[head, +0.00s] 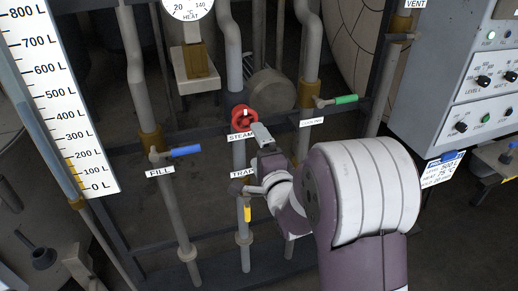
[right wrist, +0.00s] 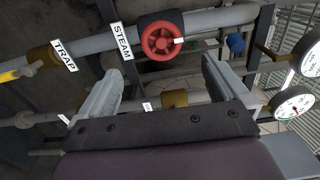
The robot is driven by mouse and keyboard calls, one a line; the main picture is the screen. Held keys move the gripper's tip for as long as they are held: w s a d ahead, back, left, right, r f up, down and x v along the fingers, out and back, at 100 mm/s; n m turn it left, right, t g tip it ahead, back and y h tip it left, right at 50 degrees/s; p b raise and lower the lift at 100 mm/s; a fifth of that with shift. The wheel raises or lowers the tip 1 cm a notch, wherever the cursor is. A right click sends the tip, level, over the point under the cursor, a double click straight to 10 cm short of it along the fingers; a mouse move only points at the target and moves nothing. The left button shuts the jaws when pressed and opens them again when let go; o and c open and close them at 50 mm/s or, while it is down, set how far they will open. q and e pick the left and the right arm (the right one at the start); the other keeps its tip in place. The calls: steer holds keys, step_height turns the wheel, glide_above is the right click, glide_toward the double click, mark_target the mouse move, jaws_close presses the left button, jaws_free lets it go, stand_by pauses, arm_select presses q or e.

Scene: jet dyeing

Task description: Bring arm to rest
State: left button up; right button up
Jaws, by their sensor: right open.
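My right arm reaches in from the right in the head view. Its gripper (head: 262,136) is just below and to the right of the red steam valve wheel (head: 243,117). In the right wrist view the gripper (right wrist: 160,75) is open, with nothing between its fingers. The red wheel (right wrist: 162,41) shows beyond the fingertips, apart from them. In the head view the gripper covers part of the pipes, and the steam label (head: 241,135) is partly hidden. My left gripper is not in view.
A blue-handled fill valve (head: 185,152) is at left, a green-handled valve (head: 346,99) at right, and a yellow-handled trap valve (head: 247,213) below. A level scale (head: 62,100) stands at far left. A control panel (head: 480,85) is at right.

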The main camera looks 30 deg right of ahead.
steer(key=shift+s, duration=0.1)
stand_by(0.4)
steer(key=s+a+f+n+g+y+p, duration=0.25)
steer(key=s+f+n+g, duration=0.35)
steer(key=f+n+g, duration=0.4)
steer(key=s+a+r+n+g+y+p, duration=0.2)
steer(key=s+a+r+n+g+p, duration=0.4)
steer(key=s+a+n+p, duration=0.2)
steer(key=a+n+p, duration=0.1)
steer(key=a+n, duration=0.1)
steer(key=n, duration=0.1)
steer(key=shift+s+a+r, duration=0.2)
steer(key=shift+a+r, duration=0.2)
